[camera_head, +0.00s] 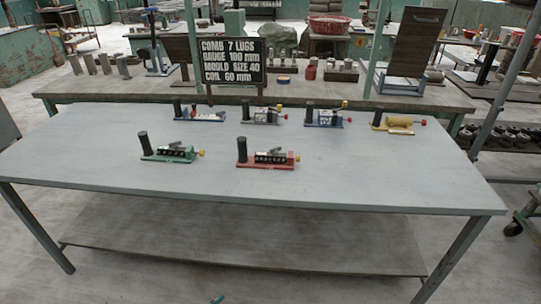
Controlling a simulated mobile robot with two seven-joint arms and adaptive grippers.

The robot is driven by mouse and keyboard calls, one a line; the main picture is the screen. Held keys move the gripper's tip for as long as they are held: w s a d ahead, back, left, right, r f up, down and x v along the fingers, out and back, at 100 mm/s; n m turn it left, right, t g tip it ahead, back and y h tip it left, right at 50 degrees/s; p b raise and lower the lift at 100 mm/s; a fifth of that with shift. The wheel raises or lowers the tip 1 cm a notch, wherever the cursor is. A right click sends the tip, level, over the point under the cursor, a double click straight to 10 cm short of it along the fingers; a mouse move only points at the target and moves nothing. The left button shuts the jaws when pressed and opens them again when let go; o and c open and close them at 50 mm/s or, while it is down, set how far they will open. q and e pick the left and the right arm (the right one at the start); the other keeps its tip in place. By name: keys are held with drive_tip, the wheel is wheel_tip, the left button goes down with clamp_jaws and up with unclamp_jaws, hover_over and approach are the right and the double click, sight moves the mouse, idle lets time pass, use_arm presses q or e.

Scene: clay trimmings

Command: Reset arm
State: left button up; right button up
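The task names only my arm. Neither of my grippers is recognisable in the head view. A small teal tip (217,299) shows at the bottom edge, too small to identify. On the grey table (330,185) stand several small clamp-like devices, each with a dark upright cylinder at its left end. A green one (172,152) and a red one (268,159) are in the front row. Behind them are a blue one (199,116), a grey one (264,116), another blue one (327,117) and a yellow one (398,124).
A black sign (232,61) reading "COMB 7 LUGS, GAUGE 100 MM, MOULD SIZE 40, COIL 60 MM" stands behind the devices. A wooden bench (130,88) runs behind the table. The table's front half is clear. A lower shelf (240,235) is empty.

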use_arm(q)
drive_tip(key=s+a+f+n+g+y, duration=0.2)
drive_tip(key=s+a+f+n, duration=0.1)
drive_tip(key=s+f, duration=0.4)
drive_tip(key=s+a+f+n+g+y, duration=0.25)
drive_tip(key=s+f, duration=0.25)
drive_tip(key=s, duration=0.4)
drive_tip(key=s+a+f+n+g, duration=0.2)
drive_tip(key=s+f, duration=0.1)
drive_tip(key=s, duration=0.8)
drive_tip(key=s+a+f+n+g, duration=0.1)
drive_tip(key=s+f+g, duration=0.2)
drive_tip(key=s, duration=0.9)
drive_tip(key=shift+a+f+n+g+y, duration=0.3)
drive_tip(key=shift+a+n+g+y, duration=0.05)
use_arm(e)
drive_tip(key=s+d+f+m, duration=0.1)
drive_tip(key=s+f, duration=0.2)
drive_tip(key=s, duration=0.9)
drive_tip(key=s+d+f+m+g+h, duration=0.1)
drive_tip(key=s+d+f, duration=0.1)
drive_tip(key=s, duration=1)
drive_tip(key=shift+f, duration=0.5)
